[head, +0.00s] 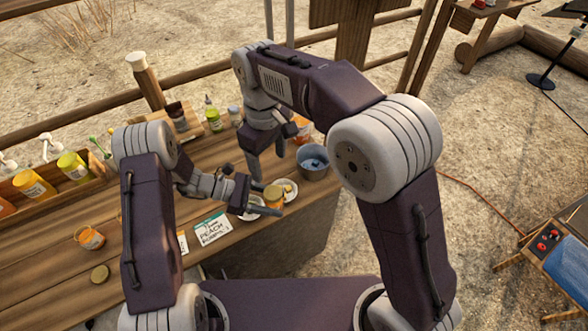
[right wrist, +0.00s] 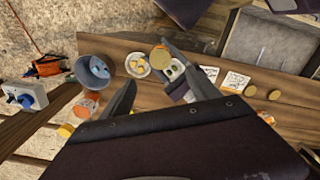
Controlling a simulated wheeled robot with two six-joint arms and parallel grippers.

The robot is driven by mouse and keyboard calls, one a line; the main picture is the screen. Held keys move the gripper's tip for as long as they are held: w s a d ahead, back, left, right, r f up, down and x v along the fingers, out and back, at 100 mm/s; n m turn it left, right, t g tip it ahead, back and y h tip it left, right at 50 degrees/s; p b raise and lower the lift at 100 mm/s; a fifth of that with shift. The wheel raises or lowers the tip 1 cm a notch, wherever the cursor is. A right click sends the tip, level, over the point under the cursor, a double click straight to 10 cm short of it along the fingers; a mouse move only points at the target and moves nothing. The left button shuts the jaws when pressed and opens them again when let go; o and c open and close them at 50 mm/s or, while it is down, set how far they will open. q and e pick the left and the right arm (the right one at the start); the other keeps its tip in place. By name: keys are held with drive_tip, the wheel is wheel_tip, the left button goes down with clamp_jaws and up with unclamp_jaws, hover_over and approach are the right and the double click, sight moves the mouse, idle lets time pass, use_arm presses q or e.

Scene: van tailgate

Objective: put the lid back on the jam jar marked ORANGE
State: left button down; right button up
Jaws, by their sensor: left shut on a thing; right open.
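My left gripper (head: 262,200) is shut on a small amber jar with a gold top (head: 274,193), held near the plates; its gold top also shows in the right wrist view (right wrist: 160,54). I cannot read its label. My right gripper (head: 267,160) is open and empty above and behind that jar; in its wrist view the jar lies beyond and between the two fingers (right wrist: 163,92). An orange jar (head: 91,238) stands on the left of the table, its label too small to read. A loose gold lid (head: 100,273) lies near it. The right wrist view shows two gold discs (right wrist: 249,91) (right wrist: 275,95).
A grey bucket (head: 313,162) stands at the table's right end, with another orange jar (head: 302,127) behind it. Plates with food (head: 289,188) lie by the held jar. A wooden crate of bottles (head: 50,196) is at the left.

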drive_tip(key=d+f+m+t, duration=0.1)
drive_tip(key=d+f+m, duration=0.35)
drive_tip(key=f, duration=0.35)
drive_tip(key=s+d+f+m, duration=0.2)
drive_tip(key=s+d, duration=0.3)
drive_tip(key=d, duration=0.3)
drive_tip(key=s+d+f+m, duration=0.2)
drive_tip(key=s+d+m, duration=0.2)
drive_tip(key=d, duration=0.5)
drive_tip(key=shift+s+d+f, duration=0.2)
drive_tip(key=shift+s+d, duration=0.05)
drive_tip(key=shift+s, duration=0.75)
